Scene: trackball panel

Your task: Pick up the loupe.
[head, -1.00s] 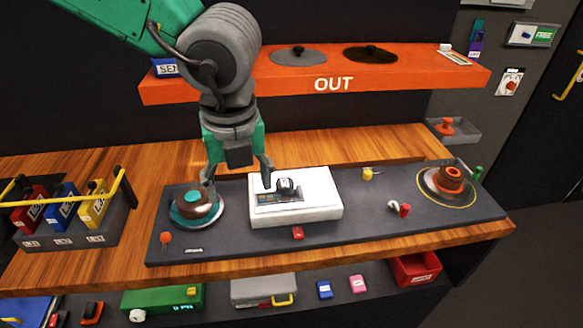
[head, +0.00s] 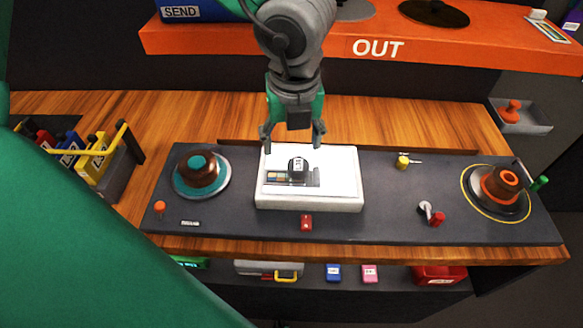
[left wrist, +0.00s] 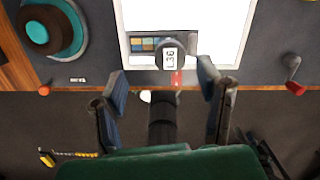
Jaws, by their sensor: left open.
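The loupe (head: 298,168) is a small black piece with a white label. It stands on a white light box (head: 340,188), beside a strip of coloured patches. In the left wrist view the loupe (left wrist: 169,55) shows its label, reading something like L36, just beyond and between the fingertips. My left gripper (head: 292,138) is open and empty, pointing down, and appears above the back edge of the light box. Its two fingers also show in the left wrist view (left wrist: 161,82), spread apart and not touching the loupe. My right gripper is not in view.
A brown and teal trackball (head: 201,172) sits left of the light box on the dark panel (head: 385,215). A red knob (head: 306,222), a red-tipped lever (head: 431,213) and a yellow knob (head: 402,161) stand nearby. The orange OUT shelf (head: 450,50) is behind.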

